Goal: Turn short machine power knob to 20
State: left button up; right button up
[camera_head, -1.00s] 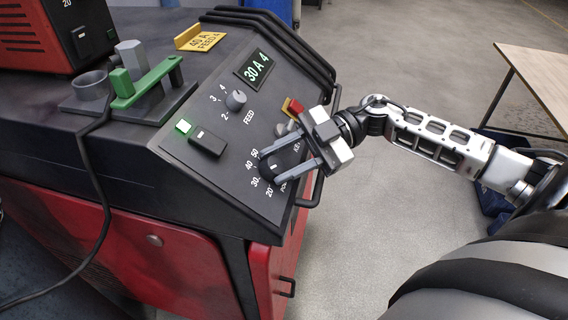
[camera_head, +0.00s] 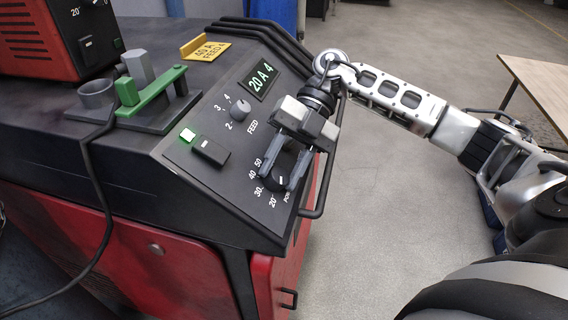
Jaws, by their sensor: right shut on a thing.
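The short machine (camera_head: 215,190) is a black-topped, red-sided cabinet with a sloped control panel. Its power knob (camera_head: 281,180) is black, on the lower right of the panel, with marks 20, 30, 40 and 50 around its left side. My right gripper (camera_head: 278,176) is shut on the power knob, one finger on each side, and partly hides it. The feed knob (camera_head: 240,109) is grey and sits above the power knob. My left gripper is not in view.
A green-handled fixture (camera_head: 150,90) and a yellow tag (camera_head: 206,48) are on top. A black handle rail (camera_head: 322,185) runs along the right edge.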

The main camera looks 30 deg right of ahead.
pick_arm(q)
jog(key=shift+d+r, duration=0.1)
pick_arm(e)
jog(key=shift+n+h, duration=0.4)
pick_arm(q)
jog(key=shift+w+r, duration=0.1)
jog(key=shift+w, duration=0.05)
pick_arm(e)
jog(key=o, duration=1)
pick_arm(q)
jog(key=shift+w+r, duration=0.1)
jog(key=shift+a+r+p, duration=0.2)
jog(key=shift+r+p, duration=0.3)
jog(key=shift+p, duration=0.65)
pick_arm(e)
jog(key=v, duration=1.6)
jog(key=shift+w+f, duration=0.1)
jog(key=shift+w, duration=0.1)
